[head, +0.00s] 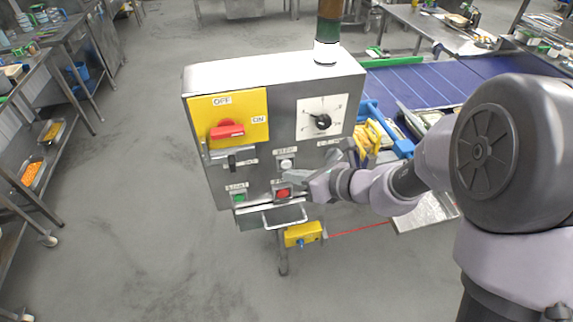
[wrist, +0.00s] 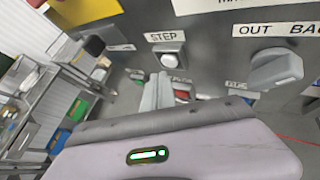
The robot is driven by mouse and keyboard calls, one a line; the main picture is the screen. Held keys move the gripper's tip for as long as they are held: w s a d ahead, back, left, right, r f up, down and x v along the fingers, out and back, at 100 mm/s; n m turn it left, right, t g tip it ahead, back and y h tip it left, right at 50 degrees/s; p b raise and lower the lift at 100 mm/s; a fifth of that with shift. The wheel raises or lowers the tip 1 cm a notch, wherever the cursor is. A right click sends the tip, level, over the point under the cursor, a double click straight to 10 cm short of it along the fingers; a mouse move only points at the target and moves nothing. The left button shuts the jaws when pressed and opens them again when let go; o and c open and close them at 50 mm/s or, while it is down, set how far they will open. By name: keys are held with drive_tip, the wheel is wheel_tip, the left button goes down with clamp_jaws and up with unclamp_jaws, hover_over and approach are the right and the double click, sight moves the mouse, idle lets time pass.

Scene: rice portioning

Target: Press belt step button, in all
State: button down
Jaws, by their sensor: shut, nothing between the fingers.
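The grey control box (head: 255,160) stands in the middle of the head view. Its white STEP button (head: 286,164) is on the lower front, under a small label. In the wrist view the STEP button (wrist: 170,57) is just above my fingertips, with its label above it. My gripper (head: 292,179) is shut and empty, in front of the box's lower right face. It also shows in the wrist view (wrist: 159,80). In the head view the fingertips lie just below the STEP button and above the red button (head: 283,193). I cannot tell whether they touch the panel.
A red switch (head: 227,131) on a yellow plate, a black dial (head: 322,121), a black selector (head: 232,162) and a green button (head: 239,198) share the panel. A metal bar (head: 285,221) sticks out below. A blue belt (head: 420,82) runs behind the box. Floor at left is clear.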

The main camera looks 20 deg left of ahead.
idle(0.4)
drive_tip(key=shift+w+a, duration=0.25)
drive_tip(key=shift+w, duration=0.15)
